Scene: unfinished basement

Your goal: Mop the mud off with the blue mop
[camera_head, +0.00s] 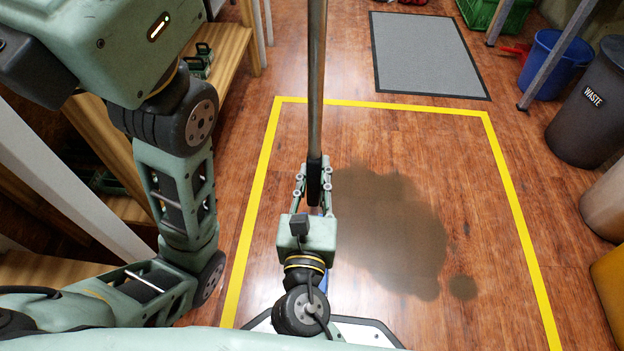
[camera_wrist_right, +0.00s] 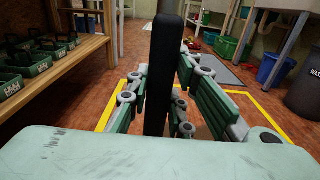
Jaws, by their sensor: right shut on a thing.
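The mop (camera_head: 317,90) shows as a grey metal pole with a black grip, standing roughly upright in the head view. My right gripper (camera_head: 313,178) is shut around the black grip, and the wrist view shows its fingers on both sides of the grip (camera_wrist_right: 165,65). The mop's head is mostly hidden below my right arm; only a bit of blue shows there. The mud (camera_head: 390,235) is a wide brown patch on the wood floor, right of my right gripper, with a small separate spot (camera_head: 462,287) at its lower right. My left arm is at the left; its gripper is out of view.
Yellow tape (camera_head: 390,105) frames the muddy floor. A grey mat (camera_head: 425,55) lies beyond it. A dark waste bin (camera_head: 592,105), a blue bucket (camera_head: 553,65) and a green crate (camera_head: 495,14) stand at right. Wooden shelves (camera_wrist_right: 60,75) with green bins stand at left.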

